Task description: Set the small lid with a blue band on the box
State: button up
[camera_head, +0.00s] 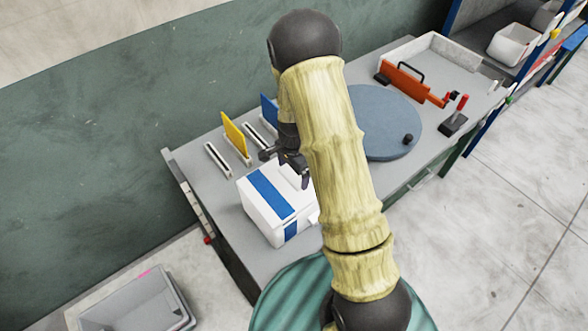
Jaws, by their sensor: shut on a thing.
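The white box (262,226) stands near the front left part of the grey table, with a blue stripe down its front. The small lid with a blue band (270,192) appears over the box top, its band roughly in line with the front stripe. I cannot tell whether the lid is fully seated or slightly above the rim. My gripper (303,181) points down at the lid's right part, shut on it. My arm hides the grip in part and the right side of the lid and box.
Behind the box, a yellow panel (235,135) and a blue panel (269,112) stand upright by slotted rails. A round blue-grey disc (385,125) lies right of my arm. An orange tool (412,84) lies farther back. A grey bin (140,303) is at bottom left.

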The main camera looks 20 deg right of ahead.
jog(key=shift+s, duration=0.2)
jog(key=o, duration=0.7)
jog(key=shift+w, duration=0.1)
jog(key=shift+r, duration=0.6)
notch_tip(320, 180, up, 16)
jog(key=b, duration=0.3)
jog(key=shift+r, duration=0.1)
